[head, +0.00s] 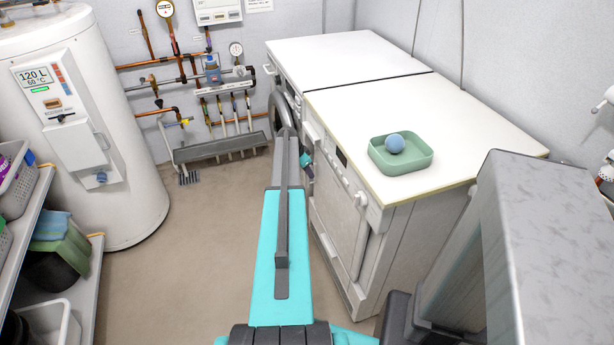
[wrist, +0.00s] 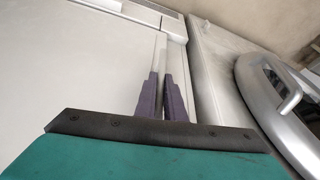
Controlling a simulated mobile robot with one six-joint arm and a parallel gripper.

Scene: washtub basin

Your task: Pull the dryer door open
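The dryer (head: 335,140) appears to be the nearer of two white machines on the right in the head view. Its flat white door (head: 336,217) looks closed. In the wrist view the door (wrist: 70,65) fills the left side, with a thin upright handle (wrist: 160,52) along its right edge. My gripper (wrist: 162,80) has its two dark purple fingers close together, one on each side of the handle's lower part, and seems shut on it. In the head view my arm mostly hides the gripper; a dark fingertip part shows by the machine's front.
The farther white machine (head: 330,55) has a round door (head: 280,112), seen at right in the wrist view (wrist: 275,100). A green tray (head: 402,166) with a blue ball (head: 395,143) sits on the nearer machine. Left are a boiler (head: 100,130) and shelves. The floor between is clear.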

